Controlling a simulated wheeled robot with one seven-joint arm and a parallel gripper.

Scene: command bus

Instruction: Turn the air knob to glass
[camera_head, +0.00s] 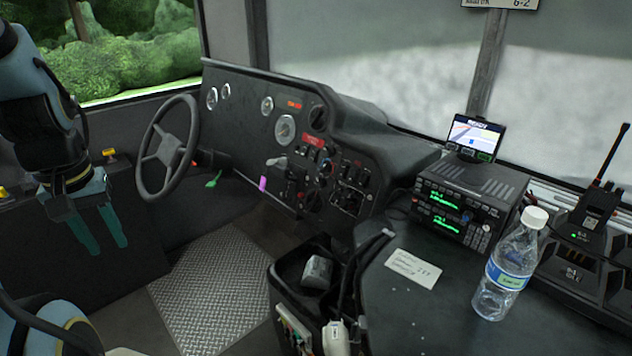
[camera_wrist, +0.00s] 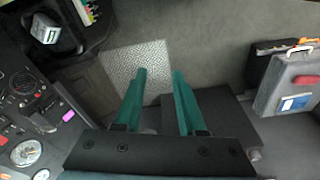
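The dashboard (camera_head: 245,105) stands in the middle of the head view. A round dial with small coloured marks (camera_head: 326,168) sits on its right part, among switches. A black round knob (camera_head: 318,117) sits higher up, beside a red label. The lettering is too small to tell which one is the air knob or where it points. In the wrist view a round dial (camera_wrist: 24,82) shows at the left edge. My gripper (camera_head: 107,243) hangs at the left, pointing down, well apart from the dashboard. In the wrist view its green fingers (camera_wrist: 159,73) are apart with nothing between them.
The steering wheel (camera_head: 168,148) stands between my gripper and the dashboard. A black console bin (camera_head: 290,268), a radio (camera_head: 465,205) and a water bottle (camera_head: 508,268) are at the right. The metal floor plate (camera_head: 212,282) is clear. A grey case (camera_wrist: 288,85) shows in the wrist view.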

